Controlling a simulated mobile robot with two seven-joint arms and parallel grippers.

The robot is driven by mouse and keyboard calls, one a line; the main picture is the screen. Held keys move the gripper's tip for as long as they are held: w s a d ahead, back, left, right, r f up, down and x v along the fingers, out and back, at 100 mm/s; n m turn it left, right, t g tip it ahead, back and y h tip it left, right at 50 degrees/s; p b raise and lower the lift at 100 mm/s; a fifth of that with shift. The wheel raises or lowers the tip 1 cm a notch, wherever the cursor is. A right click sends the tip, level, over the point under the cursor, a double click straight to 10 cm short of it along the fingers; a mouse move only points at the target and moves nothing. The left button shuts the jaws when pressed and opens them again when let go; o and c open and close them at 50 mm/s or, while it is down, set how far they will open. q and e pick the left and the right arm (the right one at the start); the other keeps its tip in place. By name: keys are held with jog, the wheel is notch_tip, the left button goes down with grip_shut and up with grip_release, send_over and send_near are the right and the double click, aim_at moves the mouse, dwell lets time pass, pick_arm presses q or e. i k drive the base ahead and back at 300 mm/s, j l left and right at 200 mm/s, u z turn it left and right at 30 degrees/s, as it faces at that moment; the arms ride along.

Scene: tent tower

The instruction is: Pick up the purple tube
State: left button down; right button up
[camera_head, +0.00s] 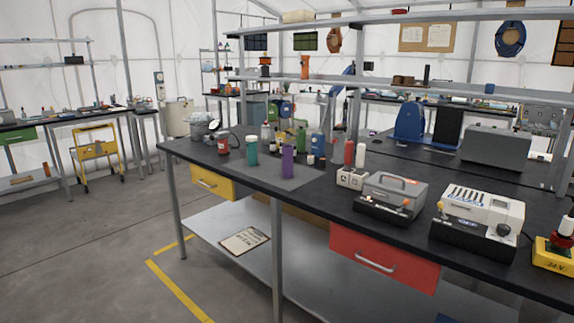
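The purple tube (288,161) stands upright near the front edge of the black workbench (330,199), on a grey mat (262,170). A teal bottle (252,150) stands to its left, a little apart. Behind the tube are a green bottle (301,139) and a blue container (318,145). Neither of my grippers shows in the head view.
Right of the tube stand a white socket block (352,178), a grey toolbox (394,192) and a white device (479,215). A red bottle (349,152) stands behind the block. A bench leg (277,250) and open floor (120,230) lie in front.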

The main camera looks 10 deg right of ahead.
aim_at(287, 149)
jog(key=i+j+z, duration=0.1)
jog(key=z, duration=0.95)
jog(key=i+j+z, duration=0.3)
jog(key=j+z, duration=0.35)
jog(key=i+j+z, duration=0.15)
jog(key=j, duration=0.3)
jog(key=j+z, duration=0.15)
jog(key=j, duration=0.65)
jog(key=i+j+z, duration=0.1)
jog(key=j, duration=0.3)
